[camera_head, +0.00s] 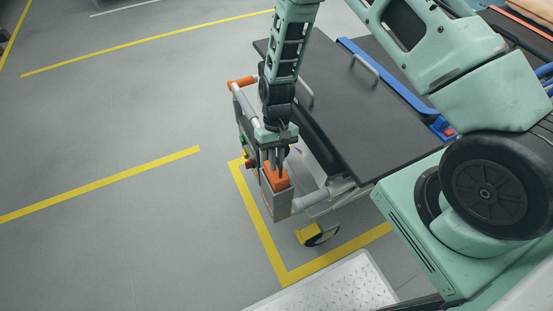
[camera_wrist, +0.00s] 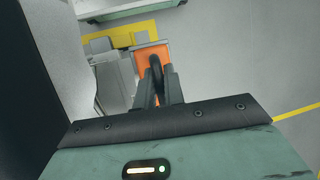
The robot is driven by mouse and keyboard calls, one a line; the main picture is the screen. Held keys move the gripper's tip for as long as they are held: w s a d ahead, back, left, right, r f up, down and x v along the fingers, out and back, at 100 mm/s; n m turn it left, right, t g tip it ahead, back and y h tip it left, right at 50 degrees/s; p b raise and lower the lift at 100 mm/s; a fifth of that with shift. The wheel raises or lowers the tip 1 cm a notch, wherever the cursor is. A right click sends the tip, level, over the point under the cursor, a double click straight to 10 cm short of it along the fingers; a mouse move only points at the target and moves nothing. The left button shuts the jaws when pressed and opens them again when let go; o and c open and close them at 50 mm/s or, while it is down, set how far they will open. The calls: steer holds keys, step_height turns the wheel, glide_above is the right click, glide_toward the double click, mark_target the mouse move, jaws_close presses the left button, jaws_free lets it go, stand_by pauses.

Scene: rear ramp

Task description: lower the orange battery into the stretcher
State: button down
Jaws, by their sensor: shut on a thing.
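The stretcher (camera_head: 345,105) has a dark flat top and a grey frame. A narrow grey battery holder (camera_head: 278,204) hangs at its near left end. The orange battery (camera_head: 279,180) stands roughly upright at the mouth of this holder. Its upper part shows, and the holder's walls hide its lower part; I cannot tell how deep it sits. My gripper (camera_head: 273,161) points down and is shut on the battery's top. In the wrist view the orange battery (camera_wrist: 146,55) shows around the fingers (camera_wrist: 157,85), with a dark handle between them.
An orange grip (camera_head: 241,83) and small coloured buttons (camera_head: 245,154) are beside my gripper on the stretcher's end. A caster wheel with a yellow part (camera_head: 309,235) is below. A metal ramp plate (camera_head: 335,288) lies in front. The floor to the left is clear, with yellow lines.

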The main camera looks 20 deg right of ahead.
steer(key=shift+f+b, duration=0.55)
steer(key=shift+f, duration=0.3)
steer(key=c, duration=1.4)
jaws_free()
steer(key=v, duration=1.7)
steer(key=shift+r, duration=0.25)
steer(key=shift+w+d, duration=0.1)
